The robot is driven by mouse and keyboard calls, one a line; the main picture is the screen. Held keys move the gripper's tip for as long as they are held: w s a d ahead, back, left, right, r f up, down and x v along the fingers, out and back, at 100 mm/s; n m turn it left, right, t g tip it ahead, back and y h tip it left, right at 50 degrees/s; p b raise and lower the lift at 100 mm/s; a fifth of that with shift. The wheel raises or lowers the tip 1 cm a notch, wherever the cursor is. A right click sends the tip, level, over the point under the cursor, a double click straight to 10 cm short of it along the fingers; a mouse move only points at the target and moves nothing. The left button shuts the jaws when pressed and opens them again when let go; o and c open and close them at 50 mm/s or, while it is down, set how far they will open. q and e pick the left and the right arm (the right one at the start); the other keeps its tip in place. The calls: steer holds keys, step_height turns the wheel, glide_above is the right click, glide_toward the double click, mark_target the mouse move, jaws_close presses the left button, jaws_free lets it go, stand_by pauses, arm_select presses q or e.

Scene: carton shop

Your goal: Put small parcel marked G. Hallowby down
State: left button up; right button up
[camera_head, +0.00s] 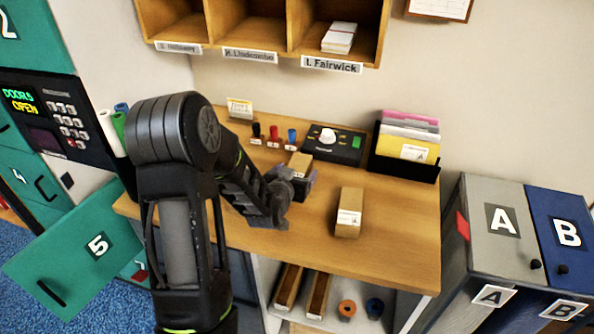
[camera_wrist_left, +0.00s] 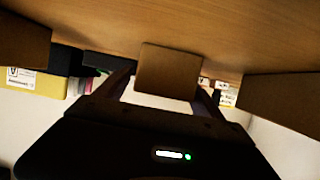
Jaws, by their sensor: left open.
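A small brown parcel (camera_head: 300,163) with a white label edge is on the wooden counter, just beyond my left gripper (camera_head: 297,184). In the left wrist view the parcel (camera_wrist_left: 168,72) is between the two fingers (camera_wrist_left: 165,92), which are open. Its label is too small to read, so I cannot tell whether it is marked G. Hallowby. Another small parcel (camera_head: 348,212) with a white label stands on the counter to the right, apart from the gripper; its name is unreadable too. My right gripper is out of view.
The counter (camera_head: 390,240) is bare around the right parcel. Behind are a control box (camera_head: 333,143), coloured stamps (camera_head: 274,135) and a black file holder (camera_head: 404,165). Name-labelled pigeonholes (camera_head: 260,25) hang above. Bins A (camera_head: 500,215) and B (camera_head: 565,230) stand right; locker door 5 (camera_head: 85,250) is open left.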

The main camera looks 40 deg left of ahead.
mark_target(298, 168)
arm_select(q)
steer(key=shift+w+a+f, duration=0.25)
steer(key=shift+w+f, duration=0.05)
steer(key=shift+w, duration=0.3)
jaws_close()
stand_by(0.8)
steer(key=shift+r, duration=0.2)
step_height(298, 168, up, 10)
steer(key=shift+f+b, duration=0.1)
steer(key=shift+b, duration=0.45)
steer(key=shift+d, duration=0.1)
stand_by(0.3)
